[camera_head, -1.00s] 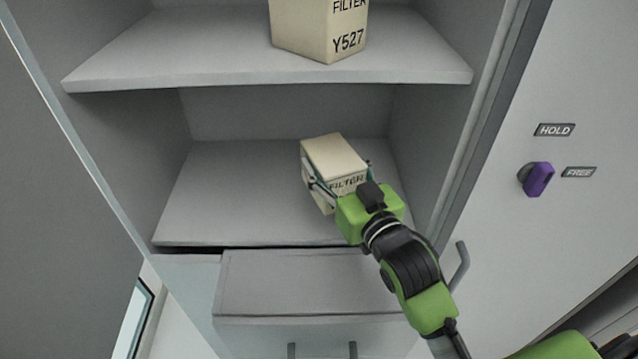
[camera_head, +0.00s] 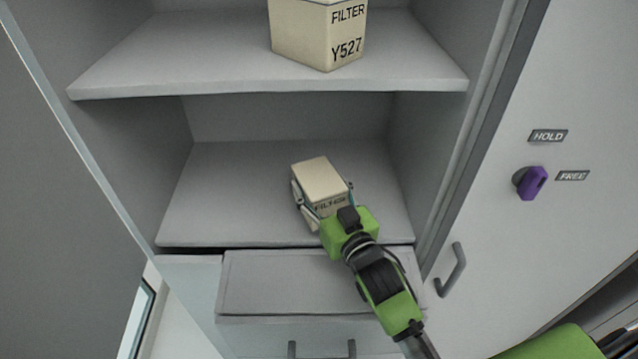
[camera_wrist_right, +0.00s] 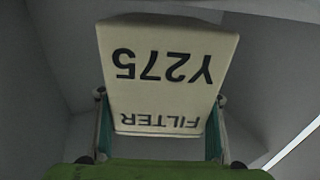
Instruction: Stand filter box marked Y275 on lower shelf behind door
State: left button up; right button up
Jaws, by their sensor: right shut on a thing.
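The cream filter box marked Y275 (camera_head: 320,178) is at the lower shelf (camera_head: 235,190), right of its middle. My right gripper (camera_head: 324,197) is shut on it, one finger on each side. In the right wrist view the box (camera_wrist_right: 168,75) shows FILTER and Y275 upside down, between the two fingers (camera_wrist_right: 160,128). The box looks upright or nearly so; I cannot tell whether its base touches the shelf. My left gripper is not in view.
A second box marked Y527 (camera_head: 318,35) stands on the upper shelf (camera_head: 200,60) above. A grey drawer (camera_head: 310,285) sits below the lower shelf. A purple knob (camera_head: 532,183) is on the right panel, near HOLD and FREE labels. The lower shelf's left side is clear.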

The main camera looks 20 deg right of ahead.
aim_at(330, 204)
jog(key=shift+f, duration=0.5)
jog(key=o, duration=1.3)
jog(key=shift+s, duration=0.1)
jog(key=shift+r, duration=0.1)
jog(key=shift+r, duration=0.35)
jog(key=shift+s, duration=0.25)
jog(key=s+b, duration=0.1)
jog(key=s, duration=0.2)
jog(key=s+b, duration=0.1)
jog(key=s, duration=0.2)
jog(key=s+d+b, duration=0.1)
jog(key=s, duration=0.3)
jog(key=shift+d, duration=0.1)
jog(key=shift+s+d+r, duration=0.1)
jog(key=shift+s+r, duration=0.1)
jog(key=shift+s, duration=0.5)
